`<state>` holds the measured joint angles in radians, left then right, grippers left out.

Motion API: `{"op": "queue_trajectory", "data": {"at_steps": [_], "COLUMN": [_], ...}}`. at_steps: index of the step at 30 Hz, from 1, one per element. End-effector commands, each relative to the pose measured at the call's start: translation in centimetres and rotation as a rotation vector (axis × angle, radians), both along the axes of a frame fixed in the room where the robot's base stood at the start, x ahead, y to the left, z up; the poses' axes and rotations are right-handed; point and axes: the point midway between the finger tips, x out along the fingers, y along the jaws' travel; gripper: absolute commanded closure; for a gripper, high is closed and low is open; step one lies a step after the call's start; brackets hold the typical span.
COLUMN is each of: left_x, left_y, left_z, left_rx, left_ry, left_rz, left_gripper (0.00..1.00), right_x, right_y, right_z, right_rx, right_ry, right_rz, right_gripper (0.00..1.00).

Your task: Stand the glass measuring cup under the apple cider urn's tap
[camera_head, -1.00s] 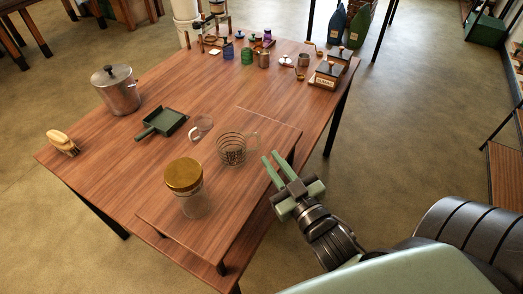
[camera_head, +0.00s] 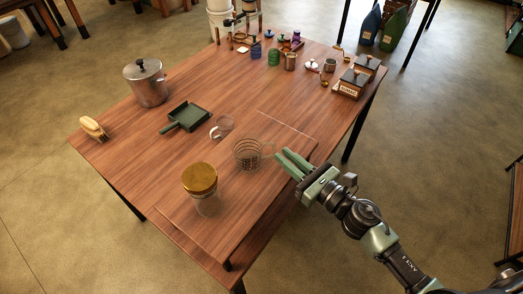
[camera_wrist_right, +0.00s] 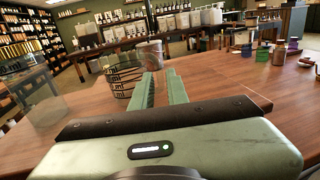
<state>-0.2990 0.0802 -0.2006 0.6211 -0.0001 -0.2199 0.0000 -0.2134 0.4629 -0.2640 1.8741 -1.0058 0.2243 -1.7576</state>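The glass measuring cup (camera_head: 247,155), clear with dark markings, stands upright near the board's right edge, its handle facing my right gripper. It also shows in the right wrist view (camera_wrist_right: 124,76), just beyond the left finger. My right gripper (camera_head: 281,156) is open and empty, its fingertips close to the handle; I cannot tell whether they touch it. Its fingers also show in the right wrist view (camera_wrist_right: 162,82). A lidded steel pot (camera_head: 148,86) stands at the table's left; no tap shows on it, and I cannot tell whether it is the urn. My left gripper is out of view.
A gold-lidded glass jar (camera_head: 201,184) stands left of and nearer than the cup. A brush (camera_head: 93,128) is at left. Small jars and boxes (camera_head: 354,82) crowd the far end.

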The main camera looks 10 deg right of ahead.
Motion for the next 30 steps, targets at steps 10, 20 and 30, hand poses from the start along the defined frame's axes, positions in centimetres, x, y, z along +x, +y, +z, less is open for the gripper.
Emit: {"op": "queue_trajectory", "data": {"at_steps": [10,20,30], "left_x": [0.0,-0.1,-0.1], "left_y": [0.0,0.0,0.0], "left_z": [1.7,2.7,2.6], "left_rx": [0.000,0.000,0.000], "left_ry": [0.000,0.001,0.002], "left_rz": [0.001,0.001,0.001], "left_gripper": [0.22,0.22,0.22], "right_x": [3.2,6.4,6.4], "right_y": [2.1,4.3,4.3], "right_z": [0.3,0.1,0.0], "right_rx": [-0.008,-0.008,-0.007], "right_ry": [-0.006,-0.005,-0.004], "right_rz": [0.000,0.001,0.001], "right_gripper": [0.85,0.85,1.00]}}
